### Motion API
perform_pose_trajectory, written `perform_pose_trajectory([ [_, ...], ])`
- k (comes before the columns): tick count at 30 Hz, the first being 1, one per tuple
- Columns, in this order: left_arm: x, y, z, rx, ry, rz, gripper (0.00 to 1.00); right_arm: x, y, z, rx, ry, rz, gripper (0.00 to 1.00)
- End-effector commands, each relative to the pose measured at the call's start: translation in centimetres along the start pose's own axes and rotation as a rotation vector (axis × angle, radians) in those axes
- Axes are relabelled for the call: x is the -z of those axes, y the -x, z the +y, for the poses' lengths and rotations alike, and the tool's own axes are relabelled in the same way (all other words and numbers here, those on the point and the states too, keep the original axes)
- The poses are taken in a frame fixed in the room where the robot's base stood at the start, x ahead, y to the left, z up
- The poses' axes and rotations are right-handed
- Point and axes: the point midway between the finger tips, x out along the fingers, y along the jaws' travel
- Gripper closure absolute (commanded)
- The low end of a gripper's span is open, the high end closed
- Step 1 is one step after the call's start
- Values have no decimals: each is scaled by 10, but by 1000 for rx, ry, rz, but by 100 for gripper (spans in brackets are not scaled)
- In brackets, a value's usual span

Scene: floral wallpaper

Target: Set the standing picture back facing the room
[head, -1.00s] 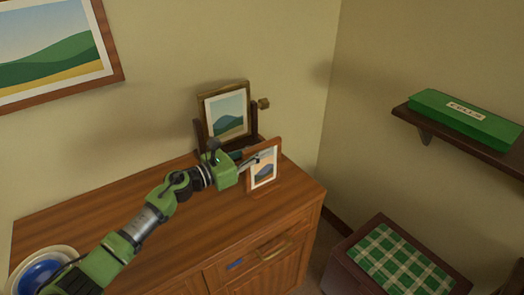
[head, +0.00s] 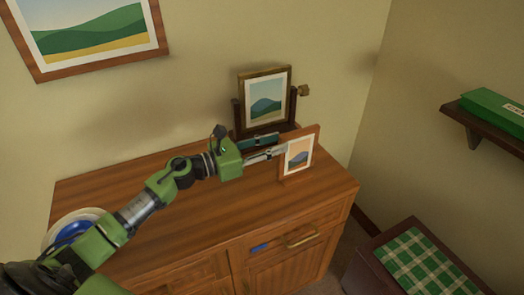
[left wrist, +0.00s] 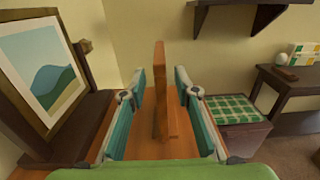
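In the left wrist view the picture (left wrist: 159,80) shows edge-on. My left gripper (head: 283,143) is at its left edge. In the wrist view the open fingers (left wrist: 160,82) lie on either side of the picture's edge, with a gap on both sides. I cannot tell how far they reach over it. My right gripper is not in view.
A larger brass-coloured frame on a dark stand (head: 264,104) is close behind my left gripper. A plate with a blue bowl (head: 76,231) is at the dresser's left end. The dresser top (head: 190,220) is clear in front. A checked-top box (head: 418,262) stands to the right.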

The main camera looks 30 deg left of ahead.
Motion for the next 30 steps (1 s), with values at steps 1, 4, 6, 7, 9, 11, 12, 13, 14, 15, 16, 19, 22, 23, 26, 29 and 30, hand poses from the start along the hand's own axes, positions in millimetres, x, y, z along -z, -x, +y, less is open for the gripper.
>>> perform_pose_trajectory([
  [1,4,10,-1,2,-2,3,71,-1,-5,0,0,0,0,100],
  [4,3,24,-1,1,0,2,71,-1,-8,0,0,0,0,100],
  [6,2,31,0,0,1,2,71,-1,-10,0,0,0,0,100],
  [7,2,34,0,0,0,1,71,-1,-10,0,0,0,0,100],
  [9,1,38,-1,1,0,0,71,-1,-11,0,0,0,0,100],
  [11,0,40,-1,2,-1,0,71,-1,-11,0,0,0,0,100],
  [12,0,40,-1,2,-1,0,71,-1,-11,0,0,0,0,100],
  [13,-1,41,-1,1,-1,0,71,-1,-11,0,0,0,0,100],
  [14,-1,41,0,1,-1,0,71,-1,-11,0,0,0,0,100],
  [15,-1,41,0,1,-1,0,71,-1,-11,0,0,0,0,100],
  [16,-1,41,0,1,-1,-1,71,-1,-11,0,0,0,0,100],
  [19,-1,41,0,1,-1,-1,71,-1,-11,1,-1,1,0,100],
  [22,-1,41,0,1,-1,-1,71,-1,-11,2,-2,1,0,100],
  [23,-1,41,0,1,-1,-1,71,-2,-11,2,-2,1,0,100],
  [26,-1,41,0,1,-1,-1,71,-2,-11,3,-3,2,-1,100],
  [29,-8,41,0,1,-1,-1,71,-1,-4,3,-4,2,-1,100],
  [30,-14,41,0,1,-1,-1,71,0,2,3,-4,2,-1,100],
])
